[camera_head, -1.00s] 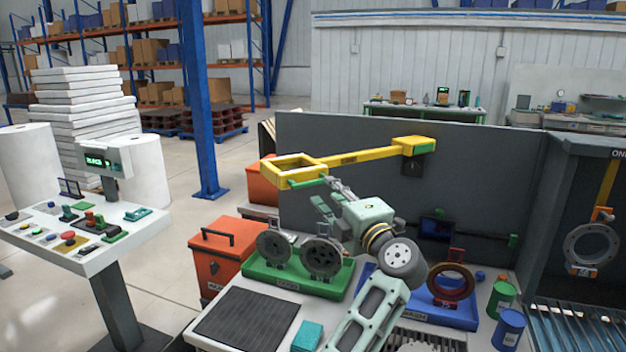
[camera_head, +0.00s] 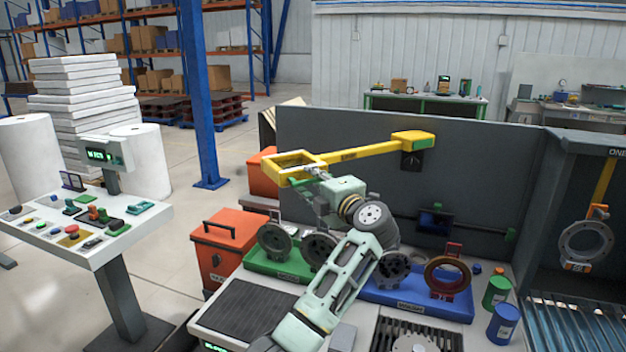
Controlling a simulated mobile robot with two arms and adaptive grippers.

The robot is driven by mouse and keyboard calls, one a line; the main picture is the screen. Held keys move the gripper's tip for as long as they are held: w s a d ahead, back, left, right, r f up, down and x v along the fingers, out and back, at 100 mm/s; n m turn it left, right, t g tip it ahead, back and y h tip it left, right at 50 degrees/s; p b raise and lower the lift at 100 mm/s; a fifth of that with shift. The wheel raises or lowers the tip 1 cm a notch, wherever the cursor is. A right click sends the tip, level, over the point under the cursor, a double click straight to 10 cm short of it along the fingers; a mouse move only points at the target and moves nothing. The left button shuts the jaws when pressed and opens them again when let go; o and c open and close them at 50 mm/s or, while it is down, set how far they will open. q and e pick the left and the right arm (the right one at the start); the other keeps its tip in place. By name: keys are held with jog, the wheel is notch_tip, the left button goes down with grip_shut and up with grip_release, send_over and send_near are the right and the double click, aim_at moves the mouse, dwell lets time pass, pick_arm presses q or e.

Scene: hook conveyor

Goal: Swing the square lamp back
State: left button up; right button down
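The square lamp (camera_head: 275,171) is a yellow open square frame on a long yellow arm, which runs right to a bracket on the dark grey back panel. A green strip shows along the frame's near right side. My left gripper (camera_head: 313,174) is at the near right corner of the frame, close to that strip. Its fingers are small and partly hidden by its own body, so I cannot tell whether they touch or grip the lamp. My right gripper is not in view.
Below my arm, a green tray (camera_head: 262,262) and a blue tray (camera_head: 455,306) hold round dark parts and a reddish ring. An orange bin (camera_head: 209,252) stands left of the bench. A control desk (camera_head: 110,245) is further left. Green and blue cans stand at the right.

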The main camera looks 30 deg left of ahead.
pick_arm(q)
grip_shut()
dwell(0.4)
